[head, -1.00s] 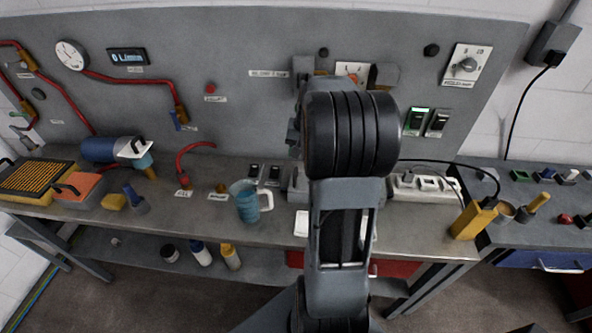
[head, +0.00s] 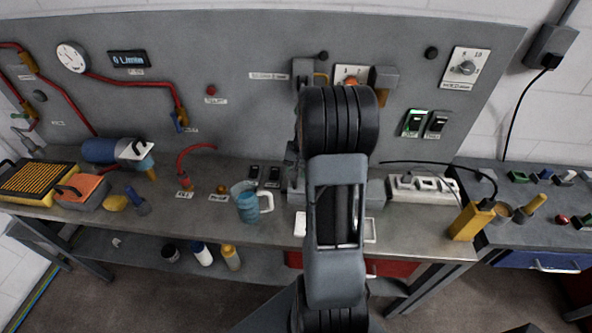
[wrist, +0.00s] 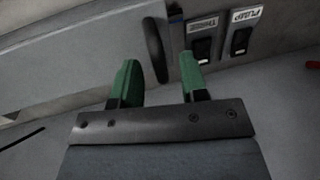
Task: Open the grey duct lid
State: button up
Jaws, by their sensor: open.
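A grey panel that looks like the duct lid (wrist: 85,62) fills the upper left of the wrist view. A black bar handle (wrist: 154,50) stands on it near its right end. My gripper (wrist: 160,68) is open, with its two green fingers apart. In the picture the handle shows between the fingertips, and I cannot tell how far beyond them it is. The gripper holds nothing that I can see. In the head view my own arm hides the gripper and most of the grey duct (head: 376,193) on the bench.
Two black switches (wrist: 200,50) sit right beside the lid in the wrist view. A blue jug (head: 248,203) stands left of my arm. A white socket strip (head: 423,187) and a yellow block (head: 470,220) are to the right. The wall panel (head: 240,50) rises behind the bench.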

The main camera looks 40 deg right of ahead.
grip_shut()
dwell(0.4)
